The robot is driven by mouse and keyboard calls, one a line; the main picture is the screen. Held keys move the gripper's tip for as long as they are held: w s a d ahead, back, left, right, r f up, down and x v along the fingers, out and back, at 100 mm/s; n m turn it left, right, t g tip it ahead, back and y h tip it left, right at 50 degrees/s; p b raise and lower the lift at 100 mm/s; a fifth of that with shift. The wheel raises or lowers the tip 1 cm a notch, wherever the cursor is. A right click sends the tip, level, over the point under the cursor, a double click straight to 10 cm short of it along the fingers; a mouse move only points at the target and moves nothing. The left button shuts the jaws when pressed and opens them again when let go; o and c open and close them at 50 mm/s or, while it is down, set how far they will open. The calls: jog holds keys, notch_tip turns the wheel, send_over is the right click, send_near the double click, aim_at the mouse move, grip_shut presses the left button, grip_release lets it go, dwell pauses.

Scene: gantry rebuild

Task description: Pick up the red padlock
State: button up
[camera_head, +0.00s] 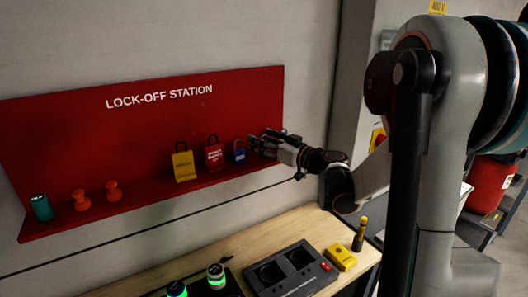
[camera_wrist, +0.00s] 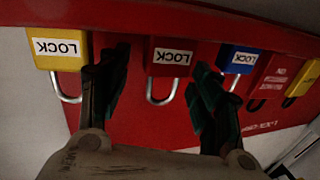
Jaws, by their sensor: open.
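The red padlock (camera_head: 214,156) stands on the shelf of the red board, between a yellow padlock (camera_head: 183,165) and a blue padlock (camera_head: 239,152). In the head view my gripper (camera_head: 257,143) is at the board's right end, by the blue padlock. In the wrist view the red padlock (camera_wrist: 170,57) appears upside down, with a white LOCK label and its shackle pointing down the picture. My open gripper (camera_wrist: 163,62) has one dark finger on each side of it in that picture. The fingers look apart from it, but the depth between them is unclear.
A teal item (camera_head: 41,207) and two orange items (camera_head: 81,200) stand at the shelf's left. Below, the wooden bench (camera_head: 265,237) holds a grey unit (camera_head: 290,270) and a yellow device (camera_head: 341,257).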

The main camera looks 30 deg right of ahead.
jog(key=c, duration=1.3)
jog(key=shift+o, duration=0.2)
